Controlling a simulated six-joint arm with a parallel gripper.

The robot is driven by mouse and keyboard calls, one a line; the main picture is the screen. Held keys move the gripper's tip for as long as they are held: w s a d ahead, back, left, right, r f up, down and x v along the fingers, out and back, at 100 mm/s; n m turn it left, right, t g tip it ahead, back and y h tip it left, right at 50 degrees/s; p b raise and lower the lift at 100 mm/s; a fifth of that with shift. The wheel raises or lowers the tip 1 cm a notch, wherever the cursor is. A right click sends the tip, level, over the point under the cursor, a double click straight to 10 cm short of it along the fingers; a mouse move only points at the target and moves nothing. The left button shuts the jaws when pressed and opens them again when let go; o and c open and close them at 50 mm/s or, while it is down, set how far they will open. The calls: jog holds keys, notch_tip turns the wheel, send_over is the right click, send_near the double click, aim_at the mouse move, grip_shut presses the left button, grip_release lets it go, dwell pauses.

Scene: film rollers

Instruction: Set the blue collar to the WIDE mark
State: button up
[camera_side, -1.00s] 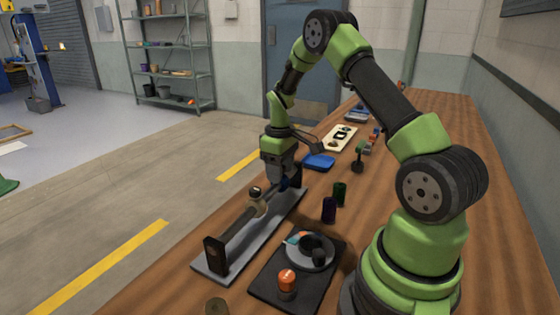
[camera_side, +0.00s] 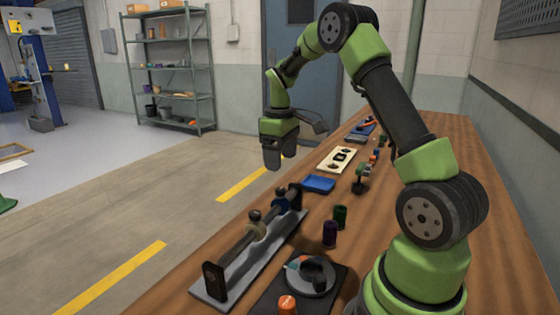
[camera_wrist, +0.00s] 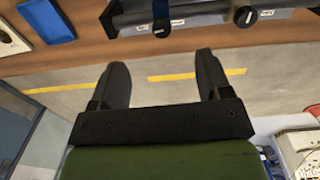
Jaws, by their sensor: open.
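The blue collar (camera_side: 281,197) sits on a dark rail (camera_side: 238,244) over a grey base plate (camera_side: 225,286), toward the rail's far end. In the wrist view the rail (camera_wrist: 205,20) crosses the top, with two knobs and small white labels (camera_wrist: 177,22) whose words are too small to read, so I cannot tell which mark is WIDE. My gripper (camera_side: 272,168) is raised above and left of the blue collar, apart from it. Its fingers are spread and empty in the wrist view (camera_wrist: 166,62).
A dark mat with a round dish (camera_side: 311,279) and an orange-topped cylinder (camera_side: 287,306) lies in front. A blue tray (camera_side: 319,184) is behind. The table's left edge runs beside the rail.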

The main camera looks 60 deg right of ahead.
aim_at(279, 205)
jog(key=s+a+f+n+t+h, duration=0.2)
jog(key=a+f+n+h, duration=0.25)
jog(key=n, duration=1.25)
jog(key=x, duration=0.9)
jog(key=shift+w+a+f, duration=0.1)
jog(key=shift+w+a, duration=0.1)
